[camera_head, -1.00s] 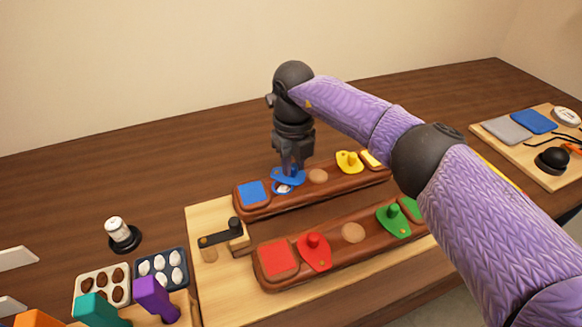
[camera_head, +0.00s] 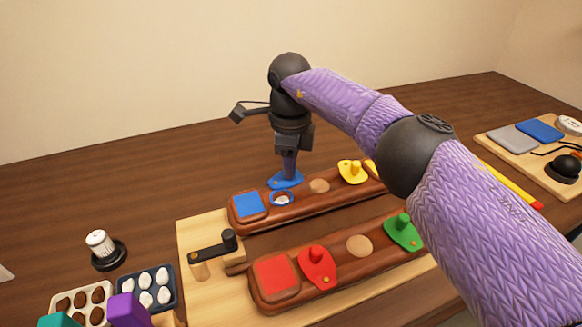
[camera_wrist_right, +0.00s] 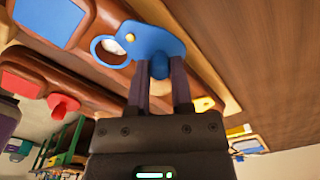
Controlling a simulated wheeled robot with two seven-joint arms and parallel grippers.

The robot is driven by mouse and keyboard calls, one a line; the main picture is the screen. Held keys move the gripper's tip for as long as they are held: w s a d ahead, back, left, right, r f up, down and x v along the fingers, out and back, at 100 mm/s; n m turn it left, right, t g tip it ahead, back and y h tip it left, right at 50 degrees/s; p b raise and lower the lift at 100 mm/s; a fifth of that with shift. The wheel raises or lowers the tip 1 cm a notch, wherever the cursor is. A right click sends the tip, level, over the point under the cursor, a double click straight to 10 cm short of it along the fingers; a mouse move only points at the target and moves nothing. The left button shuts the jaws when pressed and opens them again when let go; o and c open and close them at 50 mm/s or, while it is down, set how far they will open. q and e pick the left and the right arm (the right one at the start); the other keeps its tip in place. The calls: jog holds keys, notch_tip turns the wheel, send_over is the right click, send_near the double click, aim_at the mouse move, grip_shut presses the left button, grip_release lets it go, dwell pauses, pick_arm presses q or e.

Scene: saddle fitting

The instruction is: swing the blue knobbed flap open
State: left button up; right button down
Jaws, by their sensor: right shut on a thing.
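The blue knobbed flap (camera_head: 286,180) sits at the back edge of the rear wooden bar (camera_head: 300,202), swung aside from a blue-ringed hole (camera_head: 282,199). Something white shows inside the hole. My right gripper (camera_head: 288,174) points down and is shut on the flap's knob. In the right wrist view, the two fingers (camera_wrist_right: 160,85) close around the blue knob, and the flap (camera_wrist_right: 155,42) lies beside the ring (camera_wrist_right: 108,50), with a brass pivot at their joint. My left gripper is not in view.
The rear bar also carries a blue square (camera_head: 248,205) and a yellow flap (camera_head: 353,172). The front bar has a red flap (camera_head: 317,268) and a green flap (camera_head: 403,232). A black-handled latch (camera_head: 214,246) stands at the board's left. The table behind the rear bar is clear.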

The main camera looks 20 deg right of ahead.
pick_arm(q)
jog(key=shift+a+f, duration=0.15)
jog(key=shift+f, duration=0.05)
pick_arm(e)
jog(key=shift+w+n, duration=0.1)
jog(key=shift+n, duration=0.2)
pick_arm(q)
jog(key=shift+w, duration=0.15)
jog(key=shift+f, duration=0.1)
pick_arm(e)
jog(key=c, duration=0.5)
grip_release()
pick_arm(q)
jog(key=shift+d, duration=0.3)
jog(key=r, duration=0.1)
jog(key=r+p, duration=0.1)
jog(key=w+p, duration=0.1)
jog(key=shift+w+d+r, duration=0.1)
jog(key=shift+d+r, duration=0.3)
pick_arm(e)
notch_tip(320, 180, up, 10)
